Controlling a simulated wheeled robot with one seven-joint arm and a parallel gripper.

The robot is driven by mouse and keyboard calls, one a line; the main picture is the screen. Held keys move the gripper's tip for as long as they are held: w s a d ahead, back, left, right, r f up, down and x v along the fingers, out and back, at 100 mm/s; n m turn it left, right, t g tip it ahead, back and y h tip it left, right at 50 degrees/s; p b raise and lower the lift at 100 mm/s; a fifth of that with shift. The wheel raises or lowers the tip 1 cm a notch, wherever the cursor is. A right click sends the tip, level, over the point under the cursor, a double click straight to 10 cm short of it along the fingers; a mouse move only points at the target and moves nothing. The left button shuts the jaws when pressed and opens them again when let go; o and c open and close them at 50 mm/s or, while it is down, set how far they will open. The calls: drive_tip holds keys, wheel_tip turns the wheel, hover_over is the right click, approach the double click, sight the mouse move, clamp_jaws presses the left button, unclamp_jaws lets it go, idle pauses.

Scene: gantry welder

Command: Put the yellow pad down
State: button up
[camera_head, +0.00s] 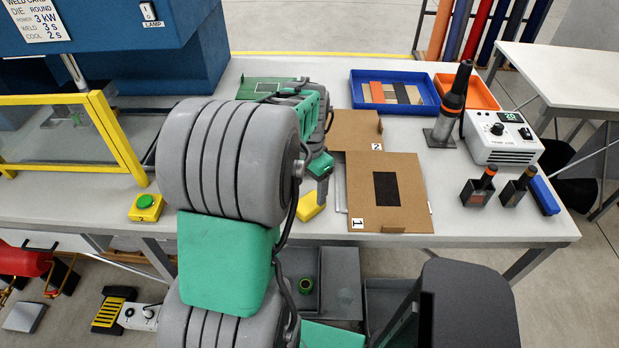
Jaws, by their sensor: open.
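The yellow pad (311,206) lies on the table just left of the brown board marked 1 (410,205). It looks like a small block, and my arm hides part of it. My gripper (322,186) points down just above and to the right of the pad. It is open, and one grey finger shows clearly. I cannot tell whether the finger touches the pad.
A brown board marked 2 (356,131) lies behind board 1. A blue tray (433,103), an orange tray (477,88), a soldering-like tool (452,110) and a white control unit (503,139) stand at the right.

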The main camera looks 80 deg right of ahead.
sight(309, 202)
wheel_tip(309, 202, up, 6)
drive_tip(key=w+a+r+n+t+h, duration=0.1)
drive_tip(key=w+a+n, duration=0.5)
drive_tip(key=w+a, duration=0.45)
drive_tip(key=w+a+r+n, duration=0.2)
drive_tip(key=w+a+n, duration=0.45)
drive_tip(key=w, duration=0.65)
drive_tip(key=w+a+n+t+y, duration=0.1)
drive_tip(key=a+n, duration=1.1)
drive_tip(key=a, duration=1.2)
drive_tip(key=shift+w+a+f+t+b, duration=0.2)
drive_tip(key=shift+w+f+t+b, duration=0.25)
drive_tip(key=shift+w+t, duration=0.55)
drive_tip(key=shift+o, duration=0.3)
drive_tip(key=shift+s, duration=0.1)
